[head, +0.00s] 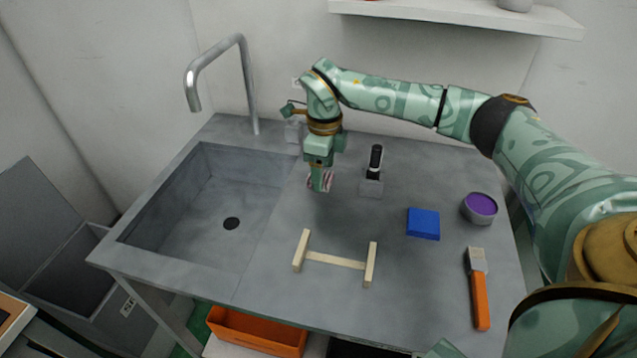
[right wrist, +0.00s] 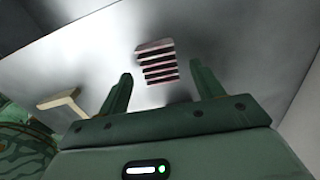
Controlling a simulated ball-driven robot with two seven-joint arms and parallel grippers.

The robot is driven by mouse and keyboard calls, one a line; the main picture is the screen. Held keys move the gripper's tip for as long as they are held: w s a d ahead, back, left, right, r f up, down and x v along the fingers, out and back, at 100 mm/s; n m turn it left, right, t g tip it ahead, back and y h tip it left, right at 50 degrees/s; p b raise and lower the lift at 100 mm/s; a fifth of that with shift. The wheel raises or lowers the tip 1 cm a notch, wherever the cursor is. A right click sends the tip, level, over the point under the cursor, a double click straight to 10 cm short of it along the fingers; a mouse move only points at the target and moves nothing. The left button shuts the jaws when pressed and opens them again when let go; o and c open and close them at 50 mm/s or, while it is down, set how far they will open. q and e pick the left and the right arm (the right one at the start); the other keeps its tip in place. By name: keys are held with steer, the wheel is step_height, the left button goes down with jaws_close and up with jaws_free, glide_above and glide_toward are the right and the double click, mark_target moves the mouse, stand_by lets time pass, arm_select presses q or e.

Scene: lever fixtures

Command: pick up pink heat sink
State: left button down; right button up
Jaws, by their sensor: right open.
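The pink heat sink (head: 329,181) stands on the grey counter to the right of the sink, small and finned. In the head view my right gripper (head: 319,190) points down right at it and hides part of it. In the right wrist view the heat sink (right wrist: 157,64) shows as a striped pink and dark block, beyond the fingertips and roughly between their lines. The two fingers of my right gripper (right wrist: 166,82) are spread apart with nothing between them. I cannot tell whether a finger touches the heat sink. My left gripper is not in view.
A lever fixture (head: 371,187) with a black handle stands close right of the heat sink. The sink (head: 190,225) opens left.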

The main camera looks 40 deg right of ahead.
steer(key=shift+f, duration=0.9)
steer(key=shift+r, duration=0.15)
steer(key=shift+c, duration=0.9)
steer(key=c, duration=0.9)
